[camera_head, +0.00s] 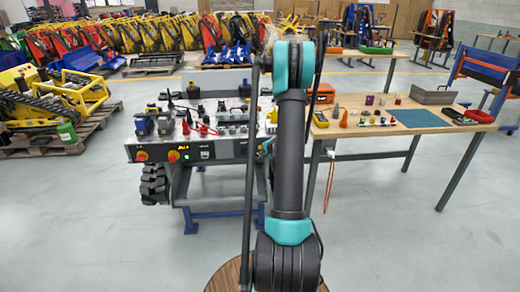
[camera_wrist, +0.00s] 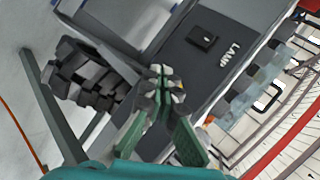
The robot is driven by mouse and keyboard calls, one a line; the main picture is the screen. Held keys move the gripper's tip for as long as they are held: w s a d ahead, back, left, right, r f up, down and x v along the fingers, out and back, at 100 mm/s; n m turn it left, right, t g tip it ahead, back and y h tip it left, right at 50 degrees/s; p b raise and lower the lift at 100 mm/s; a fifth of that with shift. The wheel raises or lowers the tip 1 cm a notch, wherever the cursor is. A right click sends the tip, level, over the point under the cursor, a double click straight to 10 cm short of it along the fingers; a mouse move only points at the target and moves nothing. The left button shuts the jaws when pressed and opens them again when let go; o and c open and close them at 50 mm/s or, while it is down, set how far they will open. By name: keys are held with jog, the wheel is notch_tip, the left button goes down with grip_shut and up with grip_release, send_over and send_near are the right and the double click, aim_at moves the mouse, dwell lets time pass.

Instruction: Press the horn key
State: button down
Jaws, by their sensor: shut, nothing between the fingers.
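A grey control panel (camera_wrist: 190,65) fills the middle of the wrist view, with a black rocker switch (camera_wrist: 203,39) and the word LAMP beside it. No key marked as the horn can be read in either view. My gripper (camera_wrist: 168,85) is shut and empty; its tips appear in front of the panel's edge, and I cannot tell whether they touch it. In the head view the carrier's dark front panel (camera_head: 225,150) carries a red knob (camera_head: 142,156), a yellow-marked control (camera_head: 178,156) and a small white-framed switch (camera_head: 207,153). My arm covers the panel's right part and hides my gripper there.
A black track (camera_wrist: 90,75) lies beside the panel. Several levers and small parts stand on the carrier's top. A wooden workbench (camera_head: 450,122) with tools stands right of my arm. Yellow machinery (camera_head: 75,95) sits on pallets at left. The floor in front is clear.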

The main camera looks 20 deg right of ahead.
jog(key=shift+w+d, duration=0.2)
jog(key=shift+w, duration=0.4)
jog(key=shift+w+d, duration=0.15)
jog(key=shift+w, duration=0.45)
jog(key=shift+w, duration=0.1)
dwell(0.5)
jog(key=shift+w+d, duration=0.15)
jog(key=shift+w, duration=0.15)
jog(key=shift+w+d, duration=0.1)
jog(key=shift+w, duration=0.25)
dwell(0.7)
dwell(0.3)
jog(key=shift+s+a, duration=0.25)
jog(key=shift+s, duration=0.55)
jog(key=shift+s, duration=0.1)
jog(key=shift+s+a, duration=0.25)
jog(key=shift+s, duration=0.5)
jog(key=shift+s+a, duration=0.2)
jog(key=shift+s, duration=0.6)
jog(key=shift+s+a, duration=0.25)
jog(key=shift+s, duration=0.5)
dwell(0.9)
